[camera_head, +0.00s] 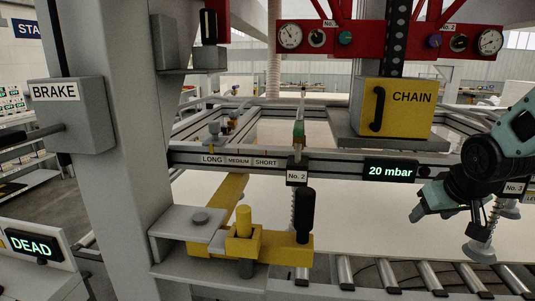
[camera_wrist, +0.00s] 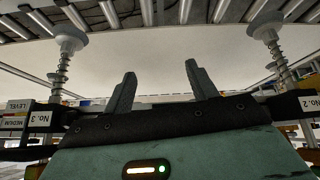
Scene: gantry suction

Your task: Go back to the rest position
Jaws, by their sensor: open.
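In the head view my gripper (camera_head: 421,205) is at the right, below the gantry beam and above the pale sheet. It is close to the No. 3 suction cup (camera_head: 481,248) and its spring stem, which partly overlap my wrist in that view. I cannot tell whether they touch. In the wrist view a suction cup stands on either side of the fingers, by the No. 3 label (camera_wrist: 41,118) at left and the No. 2 label at right.
The beam (camera_head: 335,163) carries a 20 mbar display (camera_head: 390,172) and the No. 2 cup stem. A yellow clamp with a black handle (camera_head: 305,215) juts out at front left. A grey column (camera_head: 115,150) stands left. Rollers (camera_head: 390,277) run below the pale sheet (camera_head: 370,215).

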